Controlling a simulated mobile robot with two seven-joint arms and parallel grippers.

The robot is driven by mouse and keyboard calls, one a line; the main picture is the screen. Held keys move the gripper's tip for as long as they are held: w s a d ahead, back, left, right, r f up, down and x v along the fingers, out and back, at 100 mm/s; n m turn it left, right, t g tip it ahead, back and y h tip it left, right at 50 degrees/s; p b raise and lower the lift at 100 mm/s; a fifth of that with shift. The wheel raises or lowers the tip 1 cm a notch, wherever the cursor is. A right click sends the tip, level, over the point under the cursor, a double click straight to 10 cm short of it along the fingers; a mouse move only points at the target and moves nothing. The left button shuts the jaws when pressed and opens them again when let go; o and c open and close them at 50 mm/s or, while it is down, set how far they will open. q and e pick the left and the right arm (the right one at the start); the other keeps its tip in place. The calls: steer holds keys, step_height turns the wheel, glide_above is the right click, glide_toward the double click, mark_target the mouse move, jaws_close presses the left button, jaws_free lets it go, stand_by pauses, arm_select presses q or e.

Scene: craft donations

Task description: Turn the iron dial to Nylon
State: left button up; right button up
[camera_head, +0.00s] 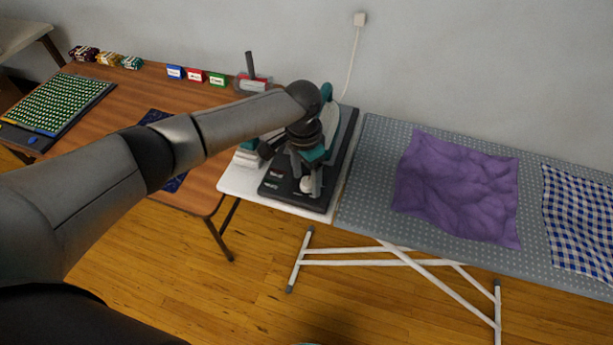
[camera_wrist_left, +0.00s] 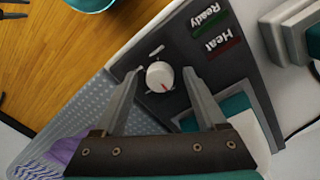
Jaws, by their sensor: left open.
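In the head view, my left gripper (camera_head: 305,183) is over the front end of the dark iron base (camera_head: 350,150), and the dial (camera_head: 306,185) shows partly between the fingers. The panel carries a green "Ready" label (camera_wrist_left: 209,19) and a red "Heat" label (camera_wrist_left: 222,43). No Nylon marking is readable.
The grey ironing board (camera_head: 375,150) on the right holds a crumpled purple cloth (camera_head: 455,185) and a blue checked cloth (camera_head: 580,220). A wooden table (camera_head: 120,130) on the left holds a beaded board (camera_head: 60,100) and small coloured cards (camera_head: 195,75).

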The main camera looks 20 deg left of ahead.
arm_select(q)
jaws_close()
stand_by(0.5)
